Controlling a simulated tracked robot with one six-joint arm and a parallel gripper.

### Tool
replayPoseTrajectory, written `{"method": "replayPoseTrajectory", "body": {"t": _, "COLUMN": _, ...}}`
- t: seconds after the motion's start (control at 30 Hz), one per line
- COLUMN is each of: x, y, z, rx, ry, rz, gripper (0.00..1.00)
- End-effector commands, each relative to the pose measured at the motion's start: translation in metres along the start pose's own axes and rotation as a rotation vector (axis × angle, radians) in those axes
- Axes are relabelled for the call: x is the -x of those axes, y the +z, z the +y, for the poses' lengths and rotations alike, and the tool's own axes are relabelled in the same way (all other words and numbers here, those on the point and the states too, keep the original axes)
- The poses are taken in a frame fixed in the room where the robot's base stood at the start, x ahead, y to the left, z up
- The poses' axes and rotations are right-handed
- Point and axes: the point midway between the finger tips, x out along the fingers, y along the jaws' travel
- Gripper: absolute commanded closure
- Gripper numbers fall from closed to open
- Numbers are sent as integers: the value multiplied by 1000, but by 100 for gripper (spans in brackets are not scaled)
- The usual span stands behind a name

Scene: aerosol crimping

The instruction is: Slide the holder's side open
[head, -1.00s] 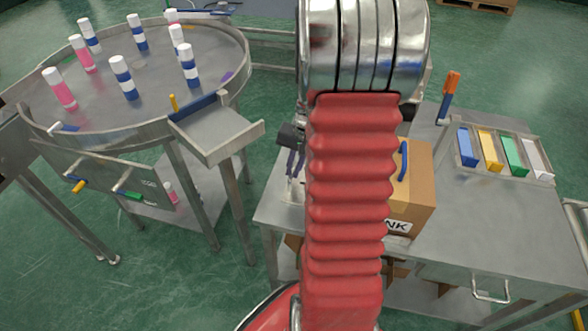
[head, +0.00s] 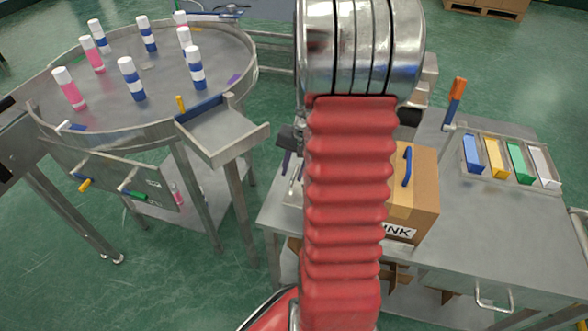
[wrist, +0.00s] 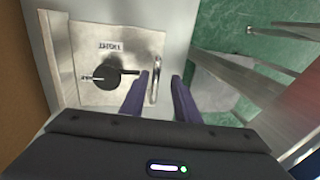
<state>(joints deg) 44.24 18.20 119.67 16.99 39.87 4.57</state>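In the wrist view, a bare metal plate (wrist: 82,50) carries a black round knob (wrist: 108,78) with a pointer. A small upside-down label sits above the knob, too small to read surely. An upright metal bar handle (wrist: 155,82) stands at the plate's right edge; I take this for the holder's side. My gripper (wrist: 160,76) has two purple fingers, apart, with the handle in the gap between them, closer to the left finger. Whether they touch it I cannot tell. In the head view, my red arm hides most of the holder; the gripper (head: 291,163) partly shows at its left.
A cardboard box (head: 424,190) stands on the metal bench (head: 470,235) just right of my arm. A tray (head: 510,178) of coloured blocks lies farther right. A round table (head: 110,120) with pink and blue cans and a chute (head: 222,135) stands left.

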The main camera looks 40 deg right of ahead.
Motion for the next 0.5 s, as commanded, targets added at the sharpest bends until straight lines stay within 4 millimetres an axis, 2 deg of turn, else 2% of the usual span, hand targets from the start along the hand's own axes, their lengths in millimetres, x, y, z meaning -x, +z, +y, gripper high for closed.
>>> {"method": "replayPoseTrajectory", "body": {"t": 0.27, "x": 10, "y": -1, "z": 0, "rx": 0, "ry": 0, "rz": 2, "gripper": 71}}
{"method": "replayPoseTrajectory", "body": {"t": 0.5, "x": 45, "y": -1, "z": 0, "rx": -2, "ry": -1, "rz": 3, "gripper": 71}}
